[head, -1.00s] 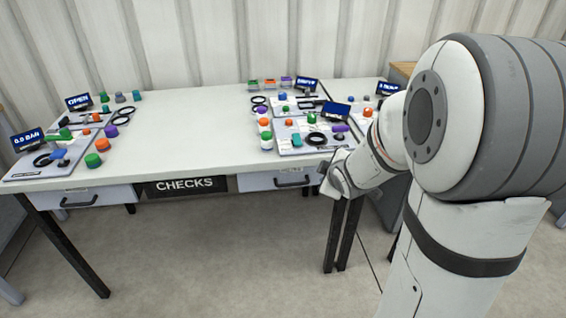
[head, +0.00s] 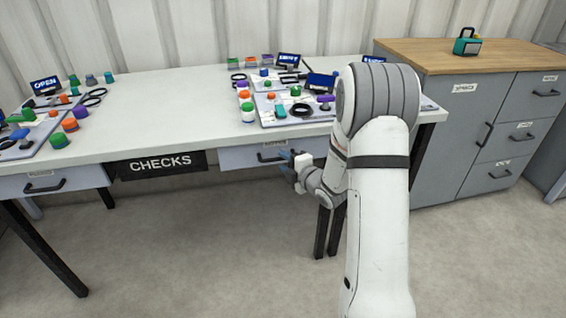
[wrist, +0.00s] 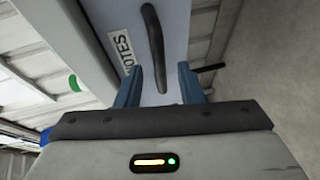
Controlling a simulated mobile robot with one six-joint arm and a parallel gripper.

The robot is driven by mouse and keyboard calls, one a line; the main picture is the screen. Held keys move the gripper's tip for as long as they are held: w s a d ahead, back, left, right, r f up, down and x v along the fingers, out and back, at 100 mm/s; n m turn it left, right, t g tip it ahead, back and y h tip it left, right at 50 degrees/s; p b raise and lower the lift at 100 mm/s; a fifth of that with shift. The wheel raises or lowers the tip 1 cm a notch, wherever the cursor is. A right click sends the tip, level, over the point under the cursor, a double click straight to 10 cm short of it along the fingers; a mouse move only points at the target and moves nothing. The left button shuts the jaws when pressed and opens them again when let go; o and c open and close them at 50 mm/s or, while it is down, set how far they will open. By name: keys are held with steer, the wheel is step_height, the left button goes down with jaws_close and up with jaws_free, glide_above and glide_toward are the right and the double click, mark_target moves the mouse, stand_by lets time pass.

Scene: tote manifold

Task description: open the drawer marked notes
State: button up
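The drawer marked notes (head: 236,158) hangs under the right part of the white table and looks closed in the head view. In the wrist view its pale front (wrist: 176,28) carries the label NOTES (wrist: 124,52) beside a long dark handle (wrist: 153,45). The handle also shows in the head view (head: 270,157), partly hidden by my gripper (head: 289,157). In the wrist view my gripper (wrist: 162,82) is open, its blue fingers on either side of the handle's near end. I see a gap on both sides; contact is not visible.
The table (head: 160,105) bears several panels with coloured knobs and small displays. A CHECKS sign (head: 161,164) and another drawer (head: 45,182) are to the left. A grey cabinet (head: 440,150) with a wooden top stands at right. Black table legs (head: 328,230) stand below my gripper.

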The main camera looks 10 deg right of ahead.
steer(key=shift+x, duration=0.95)
steer(key=shift+c, duration=0.3)
jaws_close()
